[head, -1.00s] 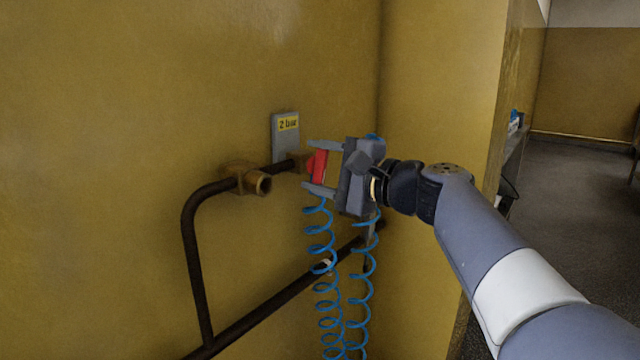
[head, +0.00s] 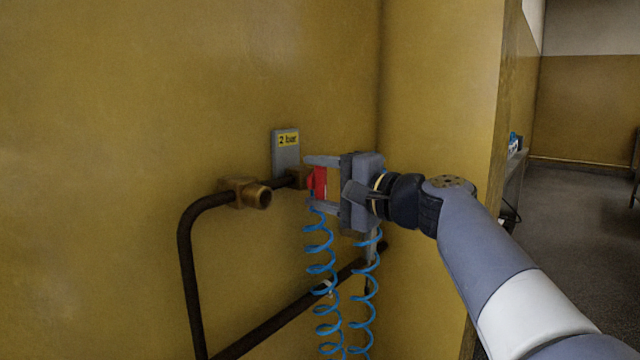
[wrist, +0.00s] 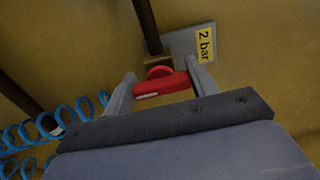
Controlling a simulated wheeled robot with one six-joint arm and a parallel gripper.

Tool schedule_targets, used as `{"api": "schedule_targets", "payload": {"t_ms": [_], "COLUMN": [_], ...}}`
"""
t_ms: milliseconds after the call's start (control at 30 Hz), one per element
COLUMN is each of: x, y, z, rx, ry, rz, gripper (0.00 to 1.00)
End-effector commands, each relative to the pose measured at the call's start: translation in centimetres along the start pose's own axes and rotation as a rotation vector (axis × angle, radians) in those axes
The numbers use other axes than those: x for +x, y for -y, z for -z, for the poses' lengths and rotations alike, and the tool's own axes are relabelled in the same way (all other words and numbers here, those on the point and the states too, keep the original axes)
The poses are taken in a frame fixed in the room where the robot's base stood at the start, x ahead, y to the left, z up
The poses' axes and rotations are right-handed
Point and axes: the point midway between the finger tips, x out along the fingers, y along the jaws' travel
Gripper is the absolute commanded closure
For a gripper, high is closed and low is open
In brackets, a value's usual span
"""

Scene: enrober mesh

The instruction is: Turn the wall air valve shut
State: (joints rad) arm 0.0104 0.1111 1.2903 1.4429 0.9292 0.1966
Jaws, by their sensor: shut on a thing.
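The wall air valve has a red handle (head: 318,183), held between the fingers of my gripper (head: 322,182) in the head view. In the wrist view the red handle (wrist: 163,84) spans between my two gripper fingers (wrist: 160,88), with the brass valve body (wrist: 158,61) just beyond it. The fingers are shut on the handle. The valve sits on a dark pipe (head: 275,183) along the yellow wall. In the head view the gripper hides much of the valve.
A grey plate marked "2 bar" (head: 286,152) is on the wall above the valve. A brass fitting (head: 246,193) protrudes at left. Blue coiled hoses (head: 322,265) hang below my gripper. A wall corner stands close behind it; open floor (head: 580,210) lies at right.

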Motion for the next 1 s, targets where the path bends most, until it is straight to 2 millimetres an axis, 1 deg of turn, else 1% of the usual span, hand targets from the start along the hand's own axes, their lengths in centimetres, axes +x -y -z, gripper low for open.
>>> {"api": "schedule_targets", "payload": {"t_ms": [33, 67, 300, 533, 667, 767, 1000], "x": [0.0, 0.0, 0.0, 0.0, -0.8, -2.2, -6.8], "y": [-0.1, -0.1, -0.1, 0.0, 0.0, 0.1, 0.2], "z": [0.0, 0.0, 0.0, 0.0, 0.1, 0.1, 0.1], "rx": [-0.002, -0.002, -0.001, 0.0, 0.0, -0.001, -0.001], "ry": [0.001, 0.001, 0.001, 0.0, -0.002, -0.004, -0.005], "rz": [-0.002, -0.002, -0.001, 0.0, -0.001, 0.0, 0.0], "gripper": [0.68, 0.44, 0.24, 0.24, 0.24, 0.24, 0.24]}}
